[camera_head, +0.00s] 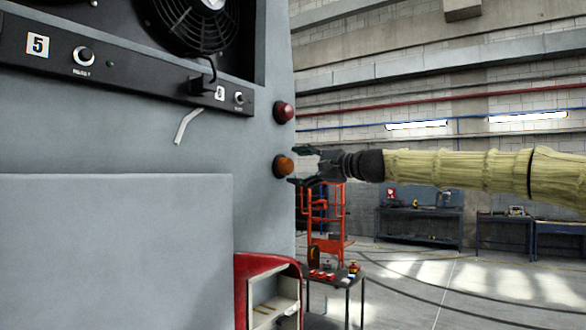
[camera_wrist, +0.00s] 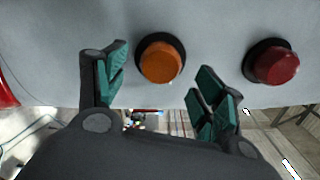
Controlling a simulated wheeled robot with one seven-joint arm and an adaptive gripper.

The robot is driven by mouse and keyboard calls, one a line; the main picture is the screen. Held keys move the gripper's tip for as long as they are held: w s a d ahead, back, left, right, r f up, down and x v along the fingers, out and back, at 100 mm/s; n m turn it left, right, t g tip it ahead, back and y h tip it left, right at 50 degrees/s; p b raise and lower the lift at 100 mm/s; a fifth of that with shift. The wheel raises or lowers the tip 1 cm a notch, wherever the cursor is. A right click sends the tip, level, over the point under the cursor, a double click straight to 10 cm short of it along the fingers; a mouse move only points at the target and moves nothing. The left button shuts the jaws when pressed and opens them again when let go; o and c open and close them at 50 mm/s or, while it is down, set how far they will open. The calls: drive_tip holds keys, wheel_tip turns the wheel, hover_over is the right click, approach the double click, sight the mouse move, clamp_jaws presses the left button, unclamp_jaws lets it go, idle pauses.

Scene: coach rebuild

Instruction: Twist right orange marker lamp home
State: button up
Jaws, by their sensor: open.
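The orange marker lamp (camera_head: 284,166) sits on the grey coach panel near its right edge, below a red lamp (camera_head: 284,112). In the wrist view the orange lamp (camera_wrist: 162,60) stands in a dark round base, between and beyond the fingertips. My gripper (camera_head: 300,166) comes in from the right, level with the orange lamp and close to it. In the wrist view my gripper (camera_wrist: 160,82) is open with teal finger pads on either side of the lamp. A gap shows between the lamp and each finger. Whether the lamp is fully seated cannot be told.
In the wrist view the red lamp (camera_wrist: 274,63) is just right of the right finger. A red-rimmed open compartment (camera_head: 268,290) is below. A small table (camera_head: 340,277) with red items and an orange trolley (camera_head: 325,225) stand behind. A bent white lever (camera_head: 187,124) hangs left.

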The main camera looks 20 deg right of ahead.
drive_tip(key=v, duration=0.9)
drive_tip(key=shift+d, duration=0.1)
idle(0.3)
